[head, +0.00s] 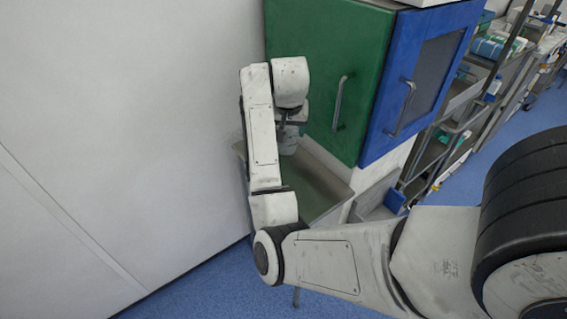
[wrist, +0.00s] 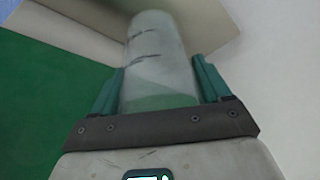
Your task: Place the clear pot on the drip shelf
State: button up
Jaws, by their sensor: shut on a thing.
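The clear pot (wrist: 158,62) is a translucent cylinder with dark marks on its side. It stands between the teal fingers of my gripper (wrist: 159,66), which is shut on it. In the head view the pot (head: 288,144) shows as a small pale shape below my gripper (head: 290,124), partly hidden by my arm. A grey shelf or tray with a pale rim (head: 335,207), likely the drip shelf, lies below it, under the green cabinet. My arm covers its left part. I cannot tell whether the pot touches it.
A green cabinet door (head: 325,75) with a metal handle stands close behind my gripper. A blue cabinet door (head: 420,75) is to its right. A white wall (head: 120,120) fills the left. Cluttered metal racks (head: 490,90) stand at the far right, beside blue floor.

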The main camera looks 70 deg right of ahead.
jog(key=shift+s+d+r, duration=0.1)
jog(key=shift+s+d, duration=0.1)
jog(key=shift+d, duration=0.25)
jog(key=shift+s+d+f, duration=0.1)
jog(key=shift+d+f, duration=0.05)
jog(key=shift+f, duration=0.1)
notch_tip(320, 180, down, 9)
jog(key=shift+f, duration=0.15)
jog(key=shift+f, duration=0.1)
jog(key=o, duration=1)
